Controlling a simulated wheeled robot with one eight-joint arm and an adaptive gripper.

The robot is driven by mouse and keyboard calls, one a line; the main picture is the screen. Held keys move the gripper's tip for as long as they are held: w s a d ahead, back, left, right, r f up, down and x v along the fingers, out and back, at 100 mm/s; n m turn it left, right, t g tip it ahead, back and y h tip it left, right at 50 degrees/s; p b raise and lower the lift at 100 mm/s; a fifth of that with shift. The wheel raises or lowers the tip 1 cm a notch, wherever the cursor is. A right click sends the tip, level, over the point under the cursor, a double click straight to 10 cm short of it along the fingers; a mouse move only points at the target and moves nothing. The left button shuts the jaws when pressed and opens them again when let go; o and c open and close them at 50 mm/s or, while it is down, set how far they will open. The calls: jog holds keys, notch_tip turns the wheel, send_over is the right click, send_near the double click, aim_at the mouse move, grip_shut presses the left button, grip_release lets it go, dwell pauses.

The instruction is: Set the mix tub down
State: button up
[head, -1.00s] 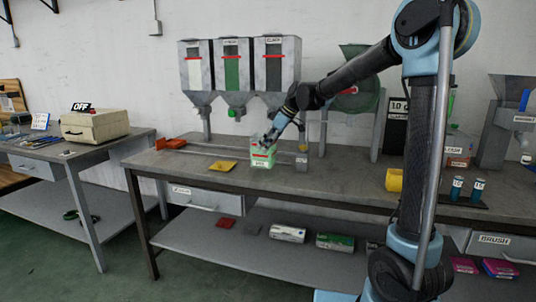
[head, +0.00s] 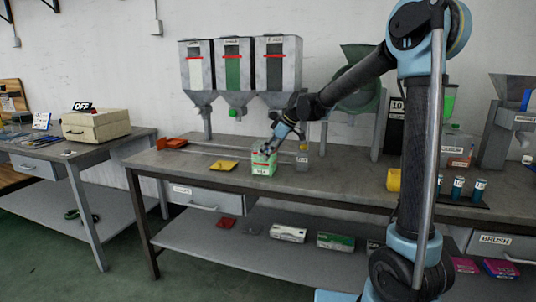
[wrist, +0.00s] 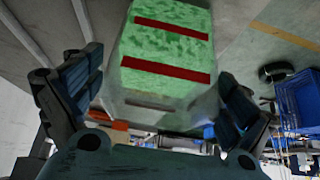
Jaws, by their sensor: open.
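The mix tub (head: 264,164) is a clear tub with green grains and a red line. It stands upright on the workbench (head: 330,182), near its front edge. In the wrist view the tub (wrist: 165,62) shows its green fill and red bands, just beyond and between the fingertips. My gripper (head: 272,148) is at the tub's upper right in the head view. In the wrist view my gripper (wrist: 158,100) has its fingers apart, with gaps beside the tub. The tub's far side is hidden.
Three hoppers (head: 238,65) hang behind the tub. A yellow tray (head: 223,166) lies left of it and a grey block (head: 302,161) right of it. A yellow cup (head: 394,180) and small bottles (head: 458,187) stand further right. Bare bench lies between block and cup.

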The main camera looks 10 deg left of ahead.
jog(key=v, duration=1.2)
jog(key=s+d+f+m+t+h, duration=0.1)
jog(key=s+d+m, duration=0.15)
jog(key=d, duration=0.35)
jog(key=s+d+f+m+h, duration=0.1)
jog(key=s+d+f, duration=0.1)
jog(key=s+d, duration=0.3)
jog(key=s+d+f+m+h, duration=0.2)
jog(key=s+d+f+m, duration=0.4)
jog(key=s+d+f, duration=0.4)
jog(key=s+d+f+m+h, duration=0.2)
jog(key=s+d+f+m, duration=0.5)
jog(key=s+d+f, duration=0.3)
jog(key=s+d, duration=0.3)
jog(key=d, duration=0.3)
jog(key=shift+d+f+t+h, duration=0.3)
jog(key=shift+t, duration=0.1)
